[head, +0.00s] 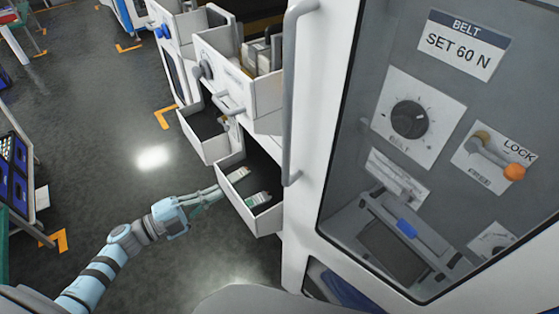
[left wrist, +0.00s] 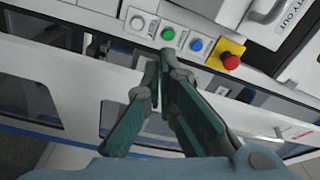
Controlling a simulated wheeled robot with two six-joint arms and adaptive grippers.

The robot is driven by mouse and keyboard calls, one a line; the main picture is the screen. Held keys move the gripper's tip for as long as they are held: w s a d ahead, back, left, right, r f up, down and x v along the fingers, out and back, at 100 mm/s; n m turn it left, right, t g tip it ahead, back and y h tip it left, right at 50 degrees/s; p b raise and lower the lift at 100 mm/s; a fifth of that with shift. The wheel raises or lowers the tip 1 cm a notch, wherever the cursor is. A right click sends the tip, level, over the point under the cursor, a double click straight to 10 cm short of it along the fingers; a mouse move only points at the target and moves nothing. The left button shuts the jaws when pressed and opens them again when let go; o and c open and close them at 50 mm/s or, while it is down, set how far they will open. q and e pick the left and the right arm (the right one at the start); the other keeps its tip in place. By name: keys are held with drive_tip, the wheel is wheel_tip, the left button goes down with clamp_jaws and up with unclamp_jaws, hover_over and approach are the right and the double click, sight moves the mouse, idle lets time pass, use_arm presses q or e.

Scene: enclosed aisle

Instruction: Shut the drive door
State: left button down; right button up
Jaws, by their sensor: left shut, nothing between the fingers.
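A large white-framed panel with a dark-edged window (head: 322,150) fills the right of the head view; I take it to be the drive door. A long grey bar handle (head: 291,100) runs down its left edge. How far the door is open I cannot tell. My left gripper (head: 217,191) is shut and empty, left of the door and apart from its handle, by an open white drawer (head: 262,218). In the left wrist view the closed fingers (left wrist: 165,62) point at a row of buttons, with no clear contact. My right gripper is out of view.
Through the window show a belt dial (head: 409,118) and an orange-tipped lock lever (head: 497,158). Another open drawer (head: 205,140) is farther back. The wrist view shows a red stop button (left wrist: 231,62) on yellow. Floor at left is mostly clear.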

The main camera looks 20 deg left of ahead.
use_arm(q)
drive_tip(key=s+d+r+m+g+h+p, duration=0.1)
drive_tip(key=s+d+r+m+g+h, duration=0.25)
drive_tip(key=r+m, duration=0.35)
drive_tip(key=m+g+h+p, duration=0.1)
drive_tip(key=m+g+p, duration=0.2)
drive_tip(key=g, duration=0.2)
approach(306, 184)
drive_tip(key=s+d, duration=0.2)
drive_tip(key=d, duration=0.1)
drive_tip(key=w, duration=0.1)
drive_tip(key=w+d, duration=0.1)
drive_tip(key=w, duration=0.1)
drive_tip(key=shift+w+d+f+t, duration=0.15)
drive_tip(key=shift+w+f+t, duration=0.05)
drive_tip(key=shift+t, duration=0.05)
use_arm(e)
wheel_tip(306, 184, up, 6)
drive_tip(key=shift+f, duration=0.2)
